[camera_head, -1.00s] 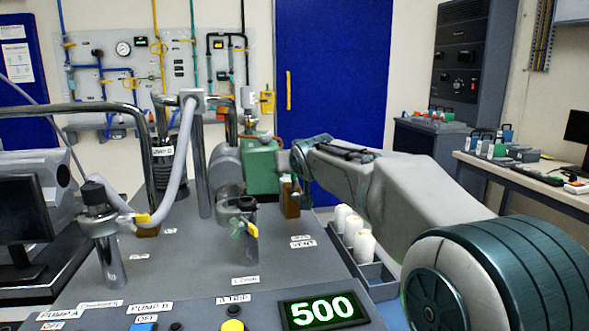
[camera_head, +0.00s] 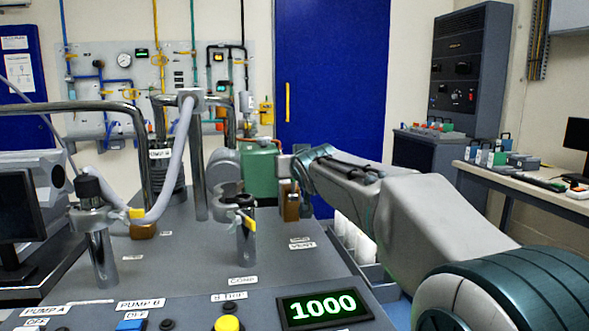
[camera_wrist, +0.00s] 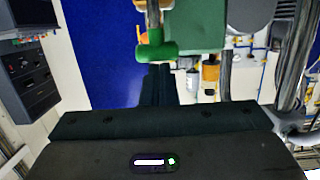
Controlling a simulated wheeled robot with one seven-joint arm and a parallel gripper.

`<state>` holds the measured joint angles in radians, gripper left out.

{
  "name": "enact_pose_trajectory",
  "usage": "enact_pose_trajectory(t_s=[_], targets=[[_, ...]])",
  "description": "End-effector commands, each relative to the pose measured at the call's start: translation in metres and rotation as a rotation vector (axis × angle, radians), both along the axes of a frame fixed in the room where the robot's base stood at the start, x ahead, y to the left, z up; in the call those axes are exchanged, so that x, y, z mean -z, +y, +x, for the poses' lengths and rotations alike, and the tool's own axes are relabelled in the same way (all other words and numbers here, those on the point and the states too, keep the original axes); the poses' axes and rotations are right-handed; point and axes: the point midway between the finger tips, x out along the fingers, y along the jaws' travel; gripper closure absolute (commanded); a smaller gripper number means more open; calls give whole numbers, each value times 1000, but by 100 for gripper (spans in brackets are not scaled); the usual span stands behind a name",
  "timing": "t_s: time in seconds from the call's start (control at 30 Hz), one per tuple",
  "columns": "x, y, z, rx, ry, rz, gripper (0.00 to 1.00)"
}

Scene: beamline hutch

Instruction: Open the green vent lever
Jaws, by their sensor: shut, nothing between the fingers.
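The green vent lever (camera_wrist: 155,51) shows in the wrist view as a rounded green handle on a metal stem, just beyond my fingertips. I cannot tell whether my fingers touch it. In the head view I cannot make it out. My gripper (camera_wrist: 158,77) is shut and empty, its dark fingers pointing at the lever. In the head view my gripper (camera_head: 291,170) is at the right side of the green box (camera_head: 260,175), above the bench, and its fingers are hard to make out. The VENT label (camera_head: 302,246) lies on the bench top below.
A lit display (camera_head: 317,307) reads 1000. A post with a yellow tab (camera_head: 246,235) and metal pipes (camera_head: 196,155) stand on the grey bench (camera_head: 195,262). White bottles (camera_head: 357,240) stand in a tray at the bench's right side. A blue door (camera_head: 330,100) is behind.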

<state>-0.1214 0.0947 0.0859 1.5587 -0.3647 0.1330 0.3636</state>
Motion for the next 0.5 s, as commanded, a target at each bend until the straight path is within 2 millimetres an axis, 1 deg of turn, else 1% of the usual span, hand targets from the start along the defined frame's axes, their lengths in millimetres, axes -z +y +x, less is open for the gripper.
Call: enact_pose_trajectory(t_s=[0.03,0.5], targets=[[5,-1,0,1,3,-2,100],[5,-1,-4,1,-36,5,100]])
